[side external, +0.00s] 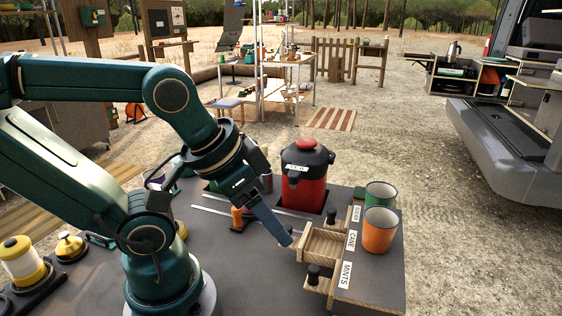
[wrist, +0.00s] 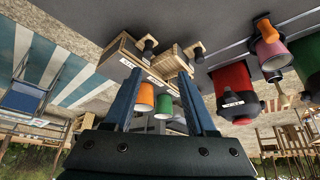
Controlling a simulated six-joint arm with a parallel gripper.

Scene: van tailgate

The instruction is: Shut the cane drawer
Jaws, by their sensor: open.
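The cane drawer (side external: 325,243) is a pale wooden box, pulled out of the grey drawer unit (side external: 368,282) below its CANE label. It looks empty. The gripper hides part of that front in the side view.
An orange cup (side external: 380,232) and a green cup (side external: 381,194) stand on the unit. The mints drawer knob (side external: 313,274) is close beside the cane drawer. A red TEA jug (side external: 305,182) stands behind.

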